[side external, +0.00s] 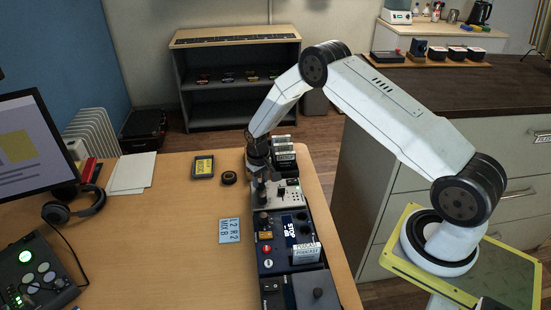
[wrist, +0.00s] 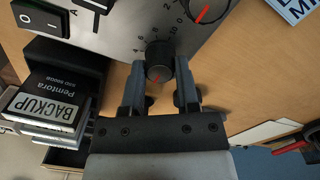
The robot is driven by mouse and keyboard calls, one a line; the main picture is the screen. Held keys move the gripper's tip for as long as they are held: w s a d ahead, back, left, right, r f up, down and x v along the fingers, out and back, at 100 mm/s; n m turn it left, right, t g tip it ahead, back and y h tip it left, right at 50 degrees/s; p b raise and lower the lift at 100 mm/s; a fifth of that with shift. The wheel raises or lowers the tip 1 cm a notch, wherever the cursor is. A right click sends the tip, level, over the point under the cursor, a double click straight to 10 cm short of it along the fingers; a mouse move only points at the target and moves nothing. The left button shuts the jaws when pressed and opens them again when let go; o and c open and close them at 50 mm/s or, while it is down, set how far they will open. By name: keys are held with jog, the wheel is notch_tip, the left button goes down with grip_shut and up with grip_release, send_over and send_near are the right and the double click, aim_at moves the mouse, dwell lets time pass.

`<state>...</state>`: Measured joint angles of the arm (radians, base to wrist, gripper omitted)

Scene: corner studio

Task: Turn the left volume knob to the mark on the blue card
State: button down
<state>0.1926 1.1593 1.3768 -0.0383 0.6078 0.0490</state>
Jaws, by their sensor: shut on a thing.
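My gripper (wrist: 160,68) is shut on a black ribbed knob (wrist: 158,54) on a silver panel (wrist: 120,40), with one finger on each side of it in the wrist view. A red pointer line shows on the knob's near side; printed numbers stand around it, partly hidden. A second knob (wrist: 209,8) with a red pointer is at the top, cut by the frame edge. I cannot tell which knob is the left one. In the side view my gripper (side external: 261,180) is low over the panel (side external: 290,190). The blue card (side external: 229,230) reads "L2 R2 MIX B" and lies flat on the table.
A dark device with buttons (side external: 275,235) continues the row. A black puck (side external: 229,178) and yellow-labelled box (side external: 203,166) lie left. Table between card and headphones (side external: 75,207) is clear.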

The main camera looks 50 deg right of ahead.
jog(key=shift+m, duration=3.3)
jog(key=shift+c, duration=1.7)
grip_release()
jog(key=shift+w+r, duration=0.1)
jog(key=shift+r, duration=3.8)
jog(key=shift+a+r, duration=0.1)
